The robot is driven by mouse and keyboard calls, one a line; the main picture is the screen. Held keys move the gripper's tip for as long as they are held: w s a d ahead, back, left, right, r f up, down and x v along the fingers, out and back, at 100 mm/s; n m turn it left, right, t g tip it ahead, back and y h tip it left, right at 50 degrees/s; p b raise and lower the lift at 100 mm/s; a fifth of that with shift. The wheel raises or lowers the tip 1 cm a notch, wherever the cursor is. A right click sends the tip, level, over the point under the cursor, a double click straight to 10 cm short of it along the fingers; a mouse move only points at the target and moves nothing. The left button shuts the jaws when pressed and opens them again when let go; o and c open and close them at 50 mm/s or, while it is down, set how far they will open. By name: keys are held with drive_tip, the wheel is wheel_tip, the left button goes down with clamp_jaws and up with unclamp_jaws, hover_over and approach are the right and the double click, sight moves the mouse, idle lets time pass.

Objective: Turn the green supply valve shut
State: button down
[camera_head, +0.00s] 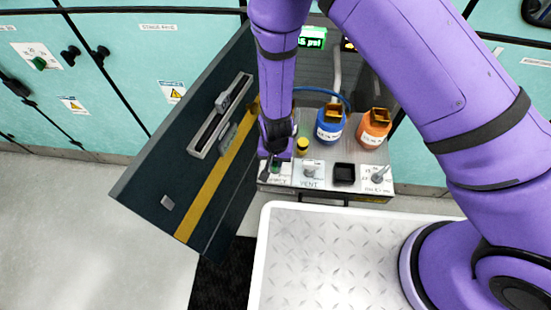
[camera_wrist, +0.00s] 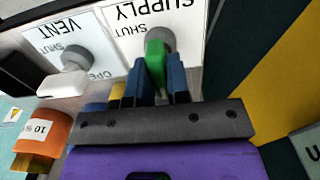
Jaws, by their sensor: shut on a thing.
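The green supply valve handle (camera_wrist: 155,58) sits on a round grey hub below the upside-down SUPPLY label (camera_wrist: 150,12) in the wrist view. My gripper (camera_wrist: 157,82) has its two dark blue fingers on either side of the handle and is shut on it. The handle points from its hub down toward my gripper. A SHUT mark (camera_wrist: 130,32) shows left of the hub; the plate's lower part is partly hidden by the fingers. In the head view my gripper (camera_head: 274,158) is at the left end of the panel, with the green handle (camera_head: 276,166) mostly covered.
The vent valve (camera_wrist: 62,85) with its pale handle is just beside the supply plate. A blue bottle (camera_head: 330,127), an orange bottle (camera_head: 374,130) and a small yellow-capped item (camera_head: 302,144) stand behind the panel. An open dark door (camera_head: 190,165) is close on the left.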

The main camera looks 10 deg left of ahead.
drive_tip(key=shift+m, duration=0.4)
drive_tip(key=m, duration=0.8)
drive_tip(key=shift+m, duration=0.3)
drive_tip(key=m, duration=0.4)
drive_tip(key=shift+m, duration=2.2)
drive_tip(key=c, duration=1.1)
unclamp_jaws()
